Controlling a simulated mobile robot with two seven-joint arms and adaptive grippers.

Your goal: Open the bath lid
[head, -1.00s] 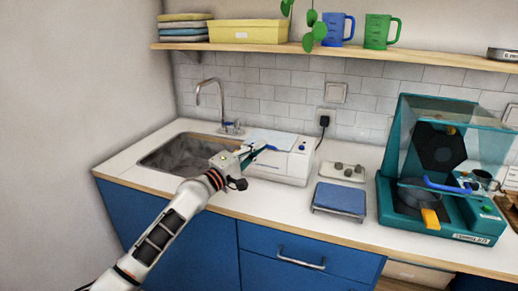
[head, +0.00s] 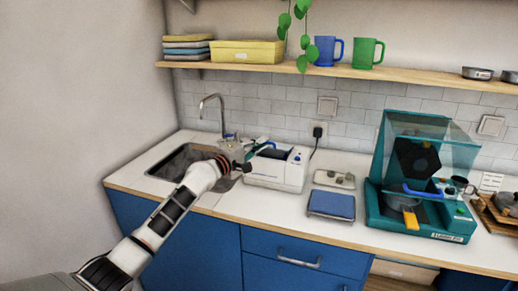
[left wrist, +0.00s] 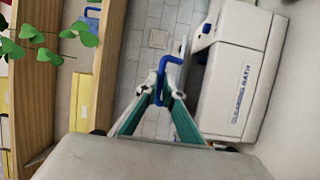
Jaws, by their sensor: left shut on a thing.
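The white cleaning bath (head: 287,174) stands on the counter just right of the sink. It also shows in the left wrist view (left wrist: 238,70), with its lettering on the side. Its top now shows a dark opening, and the lid is raised and seen nearly edge-on as a thin plate in the left wrist view (left wrist: 184,50). My left gripper (head: 262,146) is above the bath's left end, its teal fingers closed on the blue lid handle (left wrist: 166,72). The gripper and wrist partly hide the lid in the head view. My right gripper is not in view.
A tap (head: 214,105) and sink (head: 185,160) lie left of the bath. A blue-topped device (head: 331,204) and a small tray (head: 334,180) lie to its right, then a teal machine (head: 440,222). A shelf (head: 350,73) with a hanging plant is above.

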